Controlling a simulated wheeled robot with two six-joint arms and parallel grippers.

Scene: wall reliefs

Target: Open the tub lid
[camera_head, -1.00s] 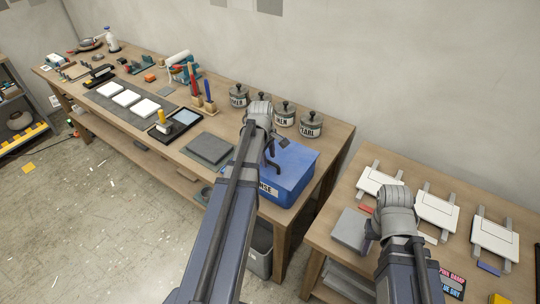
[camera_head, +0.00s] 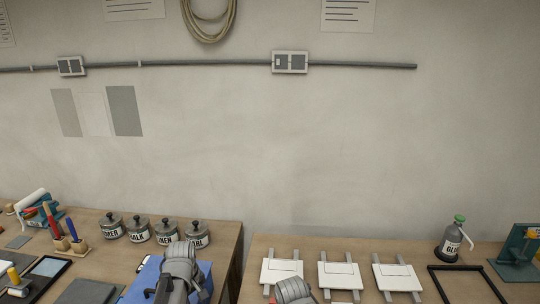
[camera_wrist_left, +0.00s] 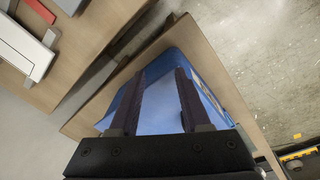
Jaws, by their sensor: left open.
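The blue tub (camera_head: 138,284) stands at the right end of the left workbench, cut by the bottom edge of the head view. My left wrist covers part of it. In the left wrist view the tub's blue top (camera_wrist_left: 162,115) fills the space between and below my left gripper's fingers (camera_wrist_left: 160,74). The fingers are apart with nothing between them, and whether they touch the tub is unclear. The lid's edge cannot be told from the tub. My right wrist shows at the bottom of the head view, but its gripper is out of frame.
Several lidded grey jars (camera_head: 166,231) stand behind the tub near the wall. A gap separates the left bench from the right bench (camera_head: 350,250), which holds white panels on grey strips (camera_head: 340,275), a pump bottle (camera_head: 453,238) and a black frame (camera_head: 468,284).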

